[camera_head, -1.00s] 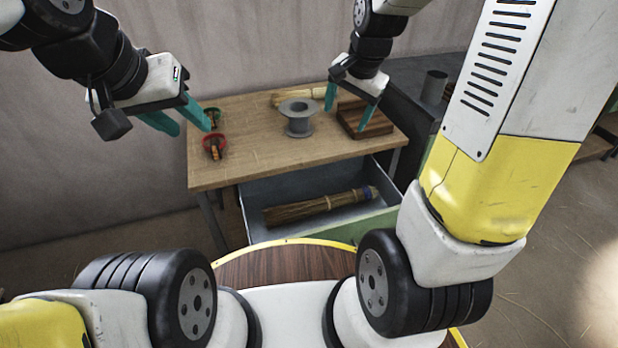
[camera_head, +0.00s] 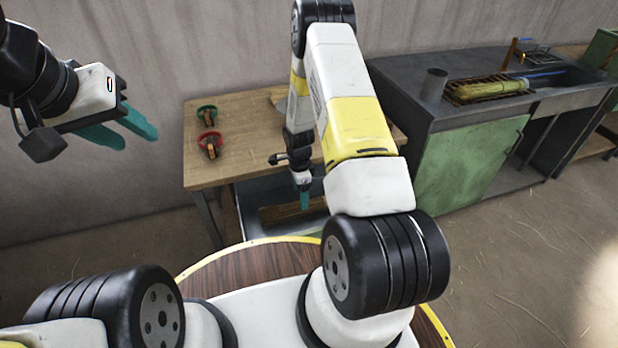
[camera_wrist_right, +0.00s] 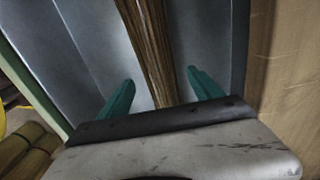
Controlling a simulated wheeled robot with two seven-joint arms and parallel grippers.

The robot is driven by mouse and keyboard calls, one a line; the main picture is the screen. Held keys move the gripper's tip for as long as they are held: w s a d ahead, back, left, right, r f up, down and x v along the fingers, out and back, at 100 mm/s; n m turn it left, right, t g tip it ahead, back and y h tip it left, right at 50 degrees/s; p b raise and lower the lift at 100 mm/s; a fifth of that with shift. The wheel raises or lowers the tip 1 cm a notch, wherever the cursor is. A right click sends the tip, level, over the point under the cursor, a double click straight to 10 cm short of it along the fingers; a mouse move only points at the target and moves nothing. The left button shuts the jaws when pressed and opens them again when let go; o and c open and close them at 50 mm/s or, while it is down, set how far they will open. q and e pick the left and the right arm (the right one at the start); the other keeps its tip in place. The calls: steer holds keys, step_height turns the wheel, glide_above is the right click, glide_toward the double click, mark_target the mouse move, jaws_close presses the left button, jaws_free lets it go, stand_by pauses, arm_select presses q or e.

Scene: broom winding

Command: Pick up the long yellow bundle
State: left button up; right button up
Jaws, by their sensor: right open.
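A long brownish straw bundle lies in the open grey drawer (camera_head: 248,196); in the right wrist view the bundle (camera_wrist_right: 150,45) runs between my fingers. My right gripper (camera_head: 304,200) points down into the drawer. In its wrist view the gripper (camera_wrist_right: 160,92) is open, one finger on each side of the bundle, and I cannot tell how far above it they are. A yellow-green bundle (camera_head: 490,90) lies on a rack on the counter at right. My left gripper (camera_head: 136,138) is open and empty, left of the table.
A grey cup (camera_head: 433,85) stands on the dark counter. Olive bundles (camera_wrist_right: 25,150) show low in the wrist view.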

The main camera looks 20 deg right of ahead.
mark_target(317, 204)
step_height(317, 204, down, 6)
steer(key=shift+s+d+f, duration=0.1)
steer(key=shift+s+f, duration=0.05)
steer(key=shift+f, duration=0.1)
steer(key=shift+c, duration=0.2)
steer(key=c, duration=1.5)
